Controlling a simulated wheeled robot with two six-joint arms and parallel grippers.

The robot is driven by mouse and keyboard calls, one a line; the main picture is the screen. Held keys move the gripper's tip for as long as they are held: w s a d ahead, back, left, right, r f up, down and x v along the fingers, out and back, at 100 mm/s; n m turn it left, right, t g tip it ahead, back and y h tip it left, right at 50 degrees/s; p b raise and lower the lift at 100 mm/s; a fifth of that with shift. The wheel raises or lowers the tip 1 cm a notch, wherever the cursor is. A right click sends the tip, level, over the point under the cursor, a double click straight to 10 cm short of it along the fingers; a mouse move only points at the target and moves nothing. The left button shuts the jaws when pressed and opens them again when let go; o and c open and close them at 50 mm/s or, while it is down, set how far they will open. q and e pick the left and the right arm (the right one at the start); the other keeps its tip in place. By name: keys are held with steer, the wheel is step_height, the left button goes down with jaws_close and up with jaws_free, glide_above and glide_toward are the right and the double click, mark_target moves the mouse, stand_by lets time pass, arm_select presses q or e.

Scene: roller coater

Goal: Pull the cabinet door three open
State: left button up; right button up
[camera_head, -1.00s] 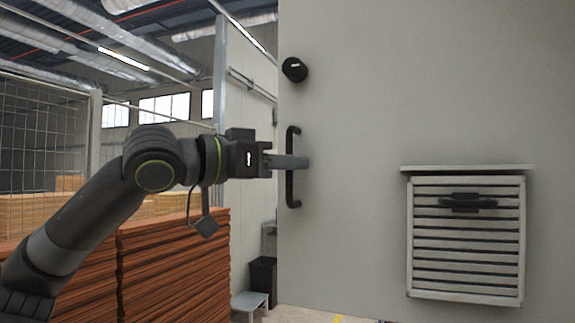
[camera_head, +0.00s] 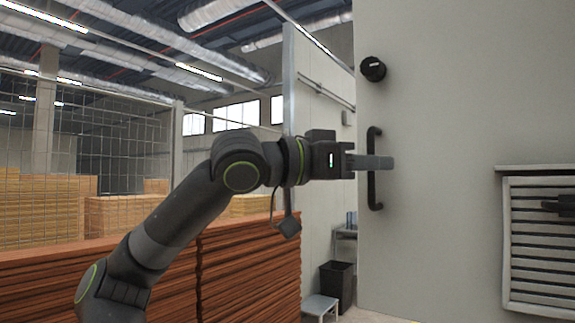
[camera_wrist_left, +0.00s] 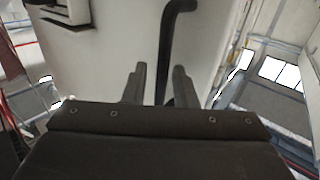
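The cabinet door is a large pale grey panel (camera_head: 440,120) filling the right of the head view. A dark vertical bar handle (camera_head: 374,200) is near its left edge. My left gripper (camera_head: 385,163) is at the middle of this handle, its fingers reaching past the bar. In the left wrist view the handle (camera_wrist_left: 167,50) runs down between the two fingers of the left gripper (camera_wrist_left: 158,85). The fingers are apart, with a strip of light surface showing between the left finger and the bar. I see no number on the door.
A round black knob (camera_head: 373,69) sits above the handle. Stacked reddish boards (camera_head: 250,265) stand below my left arm. A black bin (camera_head: 336,283) and a grey step (camera_head: 319,306) are left of the panel.

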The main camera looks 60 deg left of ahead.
arm_select(q)
steer(key=b+v, duration=0.8)
steer(key=v, duration=0.9)
steer(key=shift+w, duration=0.1)
